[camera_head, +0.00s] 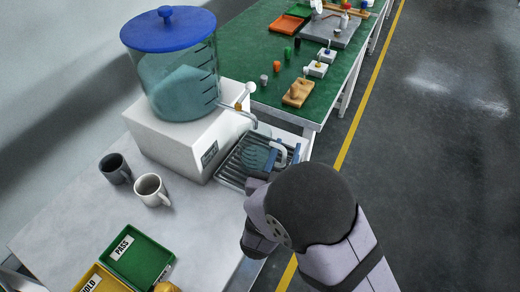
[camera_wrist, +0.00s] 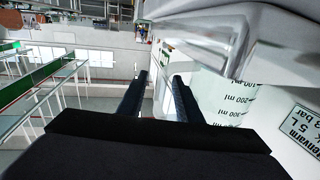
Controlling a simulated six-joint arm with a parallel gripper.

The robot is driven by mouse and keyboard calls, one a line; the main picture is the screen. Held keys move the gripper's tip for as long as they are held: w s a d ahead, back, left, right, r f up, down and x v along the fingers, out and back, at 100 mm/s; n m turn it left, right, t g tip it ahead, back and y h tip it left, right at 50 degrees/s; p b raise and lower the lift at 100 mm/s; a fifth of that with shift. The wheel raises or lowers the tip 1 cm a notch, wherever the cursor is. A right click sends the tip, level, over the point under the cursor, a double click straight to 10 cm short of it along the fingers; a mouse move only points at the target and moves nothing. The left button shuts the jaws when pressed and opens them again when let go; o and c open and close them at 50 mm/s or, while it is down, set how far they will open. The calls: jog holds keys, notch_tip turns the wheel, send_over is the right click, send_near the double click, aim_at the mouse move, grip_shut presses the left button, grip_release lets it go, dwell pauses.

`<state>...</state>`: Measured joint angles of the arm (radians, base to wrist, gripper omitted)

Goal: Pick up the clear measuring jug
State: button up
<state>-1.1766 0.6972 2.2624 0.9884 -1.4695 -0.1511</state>
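The clear measuring jug (camera_head: 258,156) stands on the slatted drip tray below the dispenser spout. Its pale handle (camera_head: 281,146) is on its right side. In the wrist view the jug's wall (camera_wrist: 225,100) with ml marks fills the right side, close to the right finger. My gripper (camera_head: 284,157) is at the handle side of the jug, with its blue fingers low by the handle. In the wrist view the two fingers of my gripper (camera_wrist: 160,85) are apart, with a bright gap between them. Whether they touch the handle is hard to tell.
A white dispenser (camera_head: 190,135) with a blue-lidded tank stands behind the drip tray (camera_head: 232,173). A dark mug (camera_head: 114,170) and a white mug (camera_head: 150,190) stand left. A green PASS tray (camera_head: 150,262) lies in front. A green table (camera_head: 250,50) is beyond.

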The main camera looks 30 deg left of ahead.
jog(key=shift+w+a, duration=0.15)
jog(key=shift+w, duration=0.6)
grip_shut()
jog(key=shift+r, duration=0.35)
jog(key=s+d+b, duration=0.2)
jog(key=s+d, duration=0.1)
jog(key=s, duration=1.4)
jog(key=shift+s+d, duration=0.2)
jog(key=shift+s, duration=0.15)
